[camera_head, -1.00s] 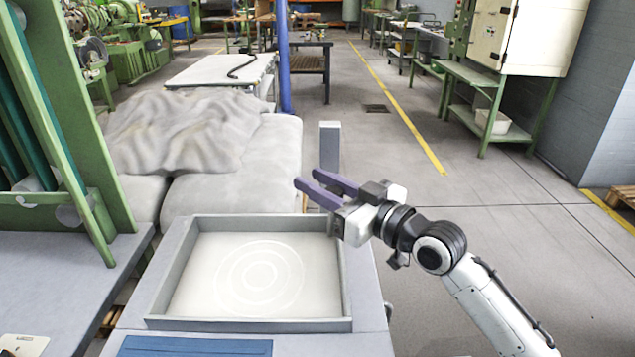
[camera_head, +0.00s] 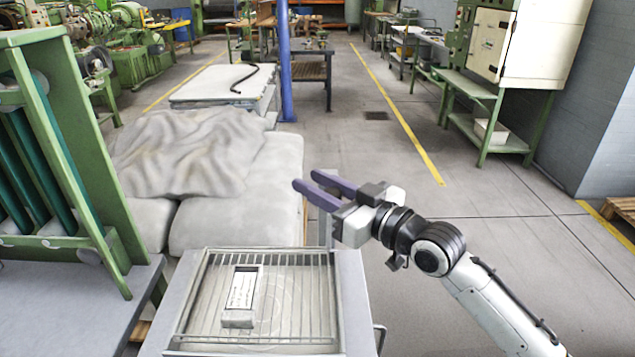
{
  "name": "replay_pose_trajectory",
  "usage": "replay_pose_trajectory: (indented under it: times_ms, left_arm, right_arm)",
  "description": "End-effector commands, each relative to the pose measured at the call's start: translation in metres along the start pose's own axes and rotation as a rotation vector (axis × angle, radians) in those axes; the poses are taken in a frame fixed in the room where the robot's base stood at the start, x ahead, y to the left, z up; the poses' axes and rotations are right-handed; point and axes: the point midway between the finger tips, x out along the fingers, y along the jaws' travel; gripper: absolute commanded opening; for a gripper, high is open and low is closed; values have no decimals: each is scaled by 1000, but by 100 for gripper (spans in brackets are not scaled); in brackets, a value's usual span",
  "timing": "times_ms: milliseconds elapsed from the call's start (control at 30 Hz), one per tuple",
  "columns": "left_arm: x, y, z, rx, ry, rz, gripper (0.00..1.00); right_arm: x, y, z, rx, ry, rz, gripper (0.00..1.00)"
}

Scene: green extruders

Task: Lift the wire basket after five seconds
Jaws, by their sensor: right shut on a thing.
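The wire basket (camera_head: 300,298) shows at the bottom centre as a flat grid of thin grey bars. A small pale box-shaped part (camera_head: 240,297) with dark markings lies in it. Basket and part are over the grey tray-like tank (camera_head: 352,300), with faint rings on the pale surface below. My right gripper (camera_head: 318,190), with purple fingers, is above the basket's far right corner. My left gripper is out of view.
A grey upright post (camera_head: 326,232) stands behind and below my right gripper. Pale covered blocks (camera_head: 240,200) lie beyond the tank.

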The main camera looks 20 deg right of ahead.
Motion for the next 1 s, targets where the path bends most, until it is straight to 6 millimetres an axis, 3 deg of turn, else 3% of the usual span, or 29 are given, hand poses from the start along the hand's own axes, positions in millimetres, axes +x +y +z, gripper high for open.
replay_pose_trajectory:
  times_ms: [33, 233, 267, 300, 667, 1000]
  left_arm:
    - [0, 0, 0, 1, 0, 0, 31]
    - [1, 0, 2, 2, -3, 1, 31]
    - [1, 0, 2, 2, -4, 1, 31]
    - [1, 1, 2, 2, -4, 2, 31]
    - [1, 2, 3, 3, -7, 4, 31]
    - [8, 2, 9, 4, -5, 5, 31]
  right_arm:
    - [0, 1, -9, -5, 20, 2, 0]
    - [0, 2, -11, -6, 24, 3, 0]
    - [0, 2, -11, -6, 24, 3, 29]
    - [0, 2, -11, -6, 25, 3, 35]
    - [-5, 1, -5, -3, 12, 2, 35]
    - [-64, 1, -2, -7, 10, 2, 35]
